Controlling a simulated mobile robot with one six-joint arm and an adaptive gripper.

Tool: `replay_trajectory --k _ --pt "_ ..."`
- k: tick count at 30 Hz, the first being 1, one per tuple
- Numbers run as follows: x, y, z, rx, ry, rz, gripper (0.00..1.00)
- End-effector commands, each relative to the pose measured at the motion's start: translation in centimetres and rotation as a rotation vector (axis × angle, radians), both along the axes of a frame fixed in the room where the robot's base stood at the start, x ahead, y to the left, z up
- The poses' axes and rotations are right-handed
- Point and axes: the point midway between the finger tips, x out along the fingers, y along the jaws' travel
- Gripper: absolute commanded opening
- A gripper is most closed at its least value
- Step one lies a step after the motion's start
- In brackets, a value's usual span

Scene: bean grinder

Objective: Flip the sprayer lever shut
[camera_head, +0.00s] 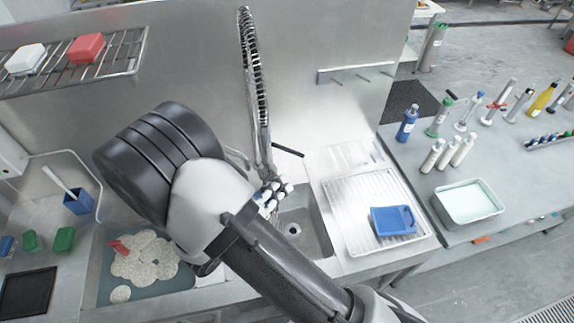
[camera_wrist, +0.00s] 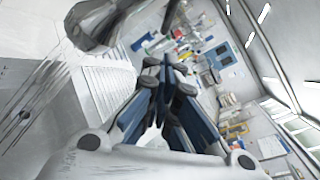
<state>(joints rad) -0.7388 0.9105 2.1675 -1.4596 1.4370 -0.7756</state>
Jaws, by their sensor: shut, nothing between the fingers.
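The sprayer (camera_head: 264,150) hangs in front of the steel back wall, below a coiled spring hose (camera_head: 254,75). Its black lever (camera_head: 288,150) sticks out to the right above the sink. My gripper (camera_head: 272,196) is just below the sprayer, over the sink's left part, and partly hidden by my arm. In the wrist view my gripper (camera_wrist: 167,62) has its fingers together with nothing between them. A grey metal rounded part (camera_wrist: 95,22) is close at the upper left there; I cannot tell if it is the sprayer. Contact with the lever cannot be told.
The sink (camera_head: 318,228) lies below, with a ribbed drainboard (camera_head: 345,200) holding a blue tray (camera_head: 393,220) at right. Bottles and a white-filled pan (camera_head: 468,202) stand on the right counter. A wire shelf (camera_head: 110,60) juts out at upper left.

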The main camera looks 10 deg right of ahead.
Motion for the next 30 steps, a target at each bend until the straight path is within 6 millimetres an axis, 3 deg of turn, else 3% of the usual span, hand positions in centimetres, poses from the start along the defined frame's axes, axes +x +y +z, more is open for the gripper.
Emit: replay_trajectory --k 3,12,30 --pt "1.4 -2.0 -0.1 0.0 0.0 -0.005 0.0" --pt "4.2 -2.9 1.4 0.001 -0.001 -0.002 0.0" --pt "4.4 -3.0 1.5 -0.014 0.0 -0.001 0.0"
